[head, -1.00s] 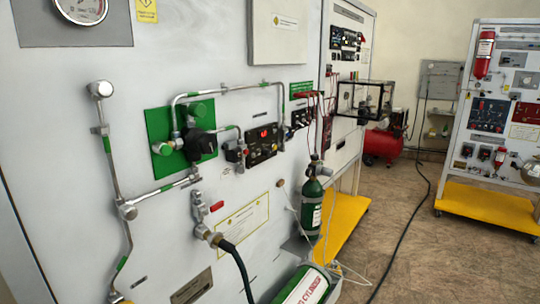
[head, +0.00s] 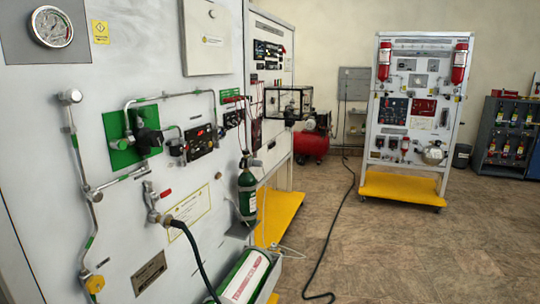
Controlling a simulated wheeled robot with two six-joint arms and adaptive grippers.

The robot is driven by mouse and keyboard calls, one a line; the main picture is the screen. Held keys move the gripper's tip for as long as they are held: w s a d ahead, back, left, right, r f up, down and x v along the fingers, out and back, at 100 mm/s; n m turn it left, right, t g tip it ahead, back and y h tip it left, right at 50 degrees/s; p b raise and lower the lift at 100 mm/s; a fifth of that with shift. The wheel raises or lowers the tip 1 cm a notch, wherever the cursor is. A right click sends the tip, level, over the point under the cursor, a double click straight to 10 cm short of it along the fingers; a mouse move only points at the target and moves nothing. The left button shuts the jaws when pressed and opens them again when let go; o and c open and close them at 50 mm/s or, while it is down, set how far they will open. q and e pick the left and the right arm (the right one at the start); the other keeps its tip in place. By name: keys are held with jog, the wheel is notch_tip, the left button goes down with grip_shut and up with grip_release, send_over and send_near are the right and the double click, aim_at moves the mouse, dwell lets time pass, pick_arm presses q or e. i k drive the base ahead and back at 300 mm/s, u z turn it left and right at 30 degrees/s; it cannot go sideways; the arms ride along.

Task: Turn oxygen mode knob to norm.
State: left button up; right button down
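The oxygen trainer panel (head: 120,220) fills the left of the head view. A small black control box (head: 200,140) with a red lit display sits at mid panel, right of a green plate (head: 118,158) with a black regulator. A second small dark control unit (head: 233,118) is just right of it. The oxygen mode knob and its setting are too small to tell here. Neither of my grippers is in view.
A dark green cylinder (head: 247,190) hangs at the panel's right edge, and a white-and-green cylinder (head: 245,278) lies low in front. A black hose (head: 192,250) hangs from the panel. Another trainer (head: 417,110) on a yellow base stands at right. Floor between is free, with a cable across it.

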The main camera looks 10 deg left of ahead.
aim_at(202, 148)
jog(key=z, duration=0.6)
jog(key=i, duration=0.5)
jog(key=z, duration=0.1)
